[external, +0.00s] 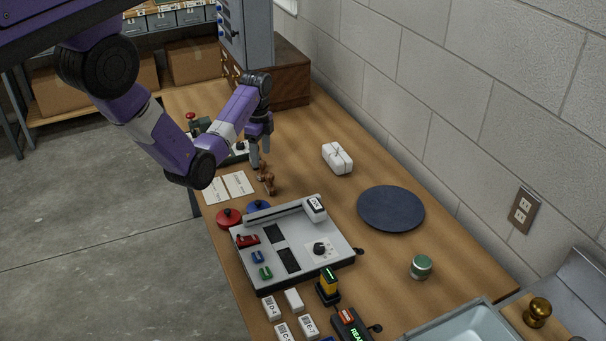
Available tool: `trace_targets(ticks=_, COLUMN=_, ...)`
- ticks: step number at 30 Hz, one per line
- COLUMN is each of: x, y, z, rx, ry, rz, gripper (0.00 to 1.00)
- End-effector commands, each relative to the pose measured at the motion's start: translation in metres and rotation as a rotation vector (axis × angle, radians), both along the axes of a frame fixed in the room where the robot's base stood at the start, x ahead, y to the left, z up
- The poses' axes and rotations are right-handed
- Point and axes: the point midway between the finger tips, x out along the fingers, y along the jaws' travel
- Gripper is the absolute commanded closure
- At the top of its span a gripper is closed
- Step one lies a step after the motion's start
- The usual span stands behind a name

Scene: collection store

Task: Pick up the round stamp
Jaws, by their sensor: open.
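A small brown wooden item with a knobbed handle (267,184), which looks like a stamp, stands on the wooden table beside the white papers. A second brown shape seems to stand close behind it; I cannot tell which of them is the round stamp. My gripper (261,156) points down just above and behind these brown items, with its jaws open and nothing visible between them. The fingers appear apart from the stamp, though the exact gap is hard to judge at this size.
A red round pad (229,218) and a blue round pad (257,207) lie in front. A grey control panel (320,268) stands nearer the camera. Bare table lies between package and stamps.

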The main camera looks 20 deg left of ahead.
Motion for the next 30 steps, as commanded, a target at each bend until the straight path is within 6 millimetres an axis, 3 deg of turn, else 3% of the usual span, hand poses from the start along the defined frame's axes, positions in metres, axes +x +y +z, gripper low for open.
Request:
trace_targets(ticks=15, x=-0.008, y=-0.005, z=-0.061, rx=0.001, ry=0.000, rz=0.004, gripper=0.37)
trace_targets(ticks=25, x=-0.007, y=-0.005, z=-0.068, rx=0.000, ry=-0.003, rz=0.004, gripper=0.37)
trace_targets(ticks=30, x=-0.007, y=-0.005, z=-0.067, rx=0.000, ry=-0.003, rz=0.004, gripper=0.70)
